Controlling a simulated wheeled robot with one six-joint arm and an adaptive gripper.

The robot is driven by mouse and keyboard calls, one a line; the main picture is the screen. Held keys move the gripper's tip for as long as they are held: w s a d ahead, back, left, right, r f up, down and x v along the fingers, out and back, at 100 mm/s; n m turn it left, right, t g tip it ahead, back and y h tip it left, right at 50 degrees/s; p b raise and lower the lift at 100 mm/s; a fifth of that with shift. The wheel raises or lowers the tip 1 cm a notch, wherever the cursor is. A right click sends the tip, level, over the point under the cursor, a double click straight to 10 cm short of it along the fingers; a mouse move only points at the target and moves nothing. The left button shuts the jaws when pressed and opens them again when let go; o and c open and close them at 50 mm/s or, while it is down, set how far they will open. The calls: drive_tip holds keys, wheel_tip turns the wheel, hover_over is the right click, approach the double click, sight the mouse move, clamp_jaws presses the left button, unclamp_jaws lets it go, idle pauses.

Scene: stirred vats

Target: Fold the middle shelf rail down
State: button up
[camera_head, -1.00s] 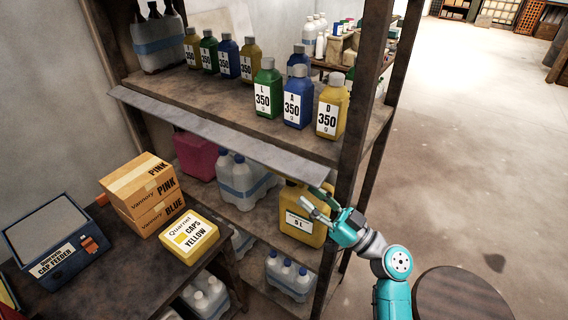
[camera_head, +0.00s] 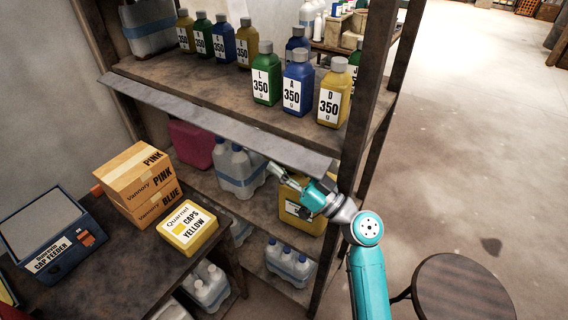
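The middle shelf rail is a long grey metal flap (camera_head: 215,122) along the front edge of the shelf that bears the 350 g bottles. It hangs out and slopes down from that edge. My gripper (camera_head: 276,172) is just below the rail's right end, in front of the yellow 5 L jug (camera_head: 294,207), which it partly covers. Its fingers point up and left. I cannot tell whether they touch the rail or how far apart they are.
The shelf's right post (camera_head: 352,150) stands close to my gripper. Green (camera_head: 266,84), blue (camera_head: 297,90) and yellow (camera_head: 333,95) bottles stand near the shelf's front. A table with boxes (camera_head: 137,182) is at lower left, and a round stool (camera_head: 462,290) at lower right.

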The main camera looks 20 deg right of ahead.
clamp_jaws()
drive_tip(key=shift+s+a, duration=0.1)
drive_tip(key=shift+s+a+r+m+t+h, duration=0.15)
drive_tip(key=shift+r+m+t+h, duration=0.2)
drive_tip(key=shift+m, duration=0.55)
drive_tip(key=shift+s+a+m+t+h, duration=0.15)
drive_tip(key=shift+m+h, duration=0.3)
drive_tip(key=shift+m, duration=0.45)
drive_tip(key=shift+w, duration=0.1)
